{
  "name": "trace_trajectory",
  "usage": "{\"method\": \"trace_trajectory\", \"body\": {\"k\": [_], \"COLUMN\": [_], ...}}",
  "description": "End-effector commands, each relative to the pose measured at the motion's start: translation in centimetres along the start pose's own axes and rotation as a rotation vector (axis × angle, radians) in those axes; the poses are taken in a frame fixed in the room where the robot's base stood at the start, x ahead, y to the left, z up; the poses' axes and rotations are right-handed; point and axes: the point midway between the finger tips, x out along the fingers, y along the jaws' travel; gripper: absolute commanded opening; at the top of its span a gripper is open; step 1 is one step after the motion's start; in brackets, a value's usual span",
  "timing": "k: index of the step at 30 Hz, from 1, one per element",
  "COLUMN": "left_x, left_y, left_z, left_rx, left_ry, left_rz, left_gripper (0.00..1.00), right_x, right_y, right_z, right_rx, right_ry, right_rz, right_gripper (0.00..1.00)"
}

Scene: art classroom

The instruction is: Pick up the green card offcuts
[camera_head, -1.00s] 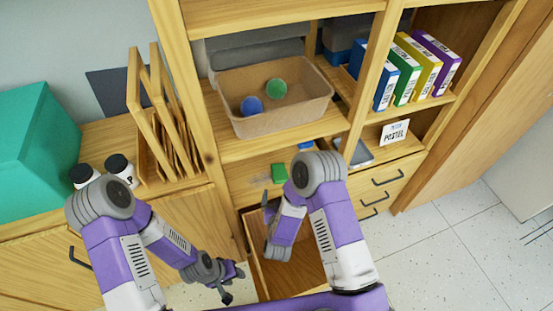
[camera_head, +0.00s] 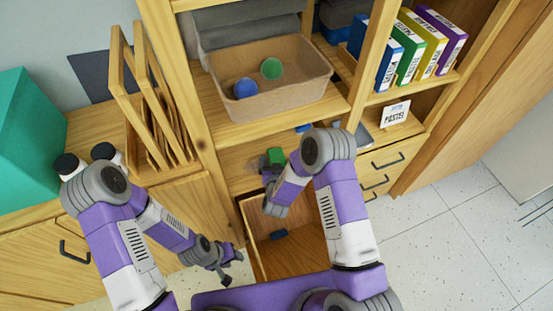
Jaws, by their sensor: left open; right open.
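The green card offcuts (camera_head: 276,156) show as a small green block on the low shelf, below the cardboard-coloured bin. My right gripper (camera_head: 269,171) is open just in front of them, with its fingers pointing toward the shelf. It partly overlaps them in the picture, and I cannot tell whether it touches them. My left gripper (camera_head: 231,265) is open and empty, low in front of the cabinet, away from the offcuts.
An open wooden drawer (camera_head: 308,240) lies below the shelf with a small dark blue item (camera_head: 279,234) inside. A bin (camera_head: 275,103) with a blue ball (camera_head: 246,88) and a green ball (camera_head: 271,68) stands above. Wooden racks (camera_head: 150,100) stand left.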

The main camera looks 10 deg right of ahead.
Motion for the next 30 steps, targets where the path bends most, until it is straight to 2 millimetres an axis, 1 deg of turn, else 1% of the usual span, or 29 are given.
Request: {"method": "trace_trajectory", "body": {"k": [1, 2, 13, 14, 19, 22, 26, 30], "left_x": [0.0, 0.0, 0.0, 0.0, 0.0, -0.3, -1.1, -2.3], "left_y": [0.0, 0.0, 0.0, 0.0, 0.0, 0.1, 0.4, 0.9], "left_z": [0.0, 0.0, 0.0, 0.0, 0.0, 0.0, 0.1, 0.1], "left_rx": [0.0, 0.0, 0.0, 0.0, 0.0, 0.0, 0.0, 0.0], "left_ry": [0.0, 0.0, 0.0, 0.0, 0.0, 0.0, 0.0, 0.0], "left_rz": [0.0, 0.0, 0.0, 0.0, 0.0, 0.0, 0.0, 0.0], "left_gripper": [0.43, 0.43, 0.43, 0.43, 0.43, 0.43, 0.43, 0.43], "right_x": [0.0, 0.0, 0.0, 0.0, 0.0, -0.2, -0.8, -1.7], "right_y": [0.0, 0.0, 0.0, 0.0, 0.0, 0.0, 0.0, 0.0], "right_z": [0.0, 0.0, 0.0, 0.0, 0.0, -0.6, -2.6, -5.5], "right_rx": [0.0, 0.0, 0.0, 0.0, 0.0, 0.0, 0.001, 0.001], "right_ry": [0.0, 0.0, 0.0, 0.001, 0.001, 0.001, 0.003, 0.005], "right_rz": [0.0, 0.0, 0.0, 0.0, 0.0, 0.0, 0.0, -0.001], "right_gripper": [0.97, 0.92, 0.35, 0.34, 0.34, 0.34, 0.34, 0.34]}}
